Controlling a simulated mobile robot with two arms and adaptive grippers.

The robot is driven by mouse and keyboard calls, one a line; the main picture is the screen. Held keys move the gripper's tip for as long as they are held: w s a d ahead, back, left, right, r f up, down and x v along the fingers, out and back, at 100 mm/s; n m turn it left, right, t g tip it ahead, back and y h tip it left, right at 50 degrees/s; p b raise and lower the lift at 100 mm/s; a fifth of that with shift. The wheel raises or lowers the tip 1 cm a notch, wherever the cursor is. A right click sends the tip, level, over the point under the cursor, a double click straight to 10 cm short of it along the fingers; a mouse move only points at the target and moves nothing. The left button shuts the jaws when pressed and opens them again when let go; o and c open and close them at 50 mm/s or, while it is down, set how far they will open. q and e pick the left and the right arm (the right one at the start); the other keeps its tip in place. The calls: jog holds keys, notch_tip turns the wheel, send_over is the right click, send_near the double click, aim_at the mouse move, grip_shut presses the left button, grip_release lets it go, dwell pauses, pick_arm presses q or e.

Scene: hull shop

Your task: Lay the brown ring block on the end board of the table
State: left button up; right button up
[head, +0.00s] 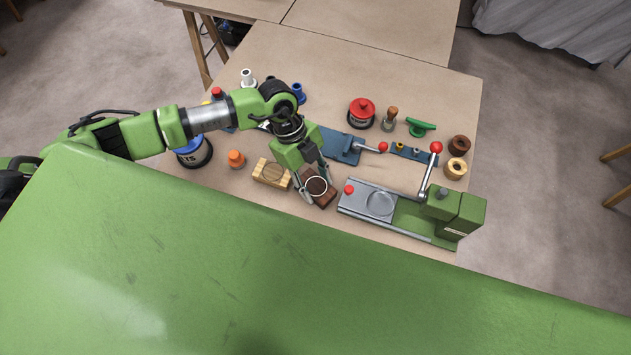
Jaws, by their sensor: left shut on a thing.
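The brown ring block (322,197) is a dark brown block with a pale ring on its top. It is at the near side of the table, between a light wooden block and a grey-green machine. My left gripper (315,184) comes down from above and is shut on it, one finger on each side. I cannot tell whether the block touches the table. The tan table (260,60) has seams that divide its top into boards; the far boards (375,28) are bare. My right gripper is not in view.
The light wooden block (271,173) and an orange piece (236,158) stand left of the held block. The machine (410,210) with a red-knobbed lever stands close right. A red-topped pot (361,113), green-handled tool (420,128) and ring pieces (457,167) stand farther right. My green body covers the foreground.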

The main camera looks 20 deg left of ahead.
pick_arm(q)
jog(key=o, duration=1.1)
jog(key=shift+o, duration=0.2)
jog(key=b+v, duration=0.1)
jog(key=v, duration=1.1)
jog(key=shift+b, duration=0.4)
jog(key=shift+d, duration=0.1)
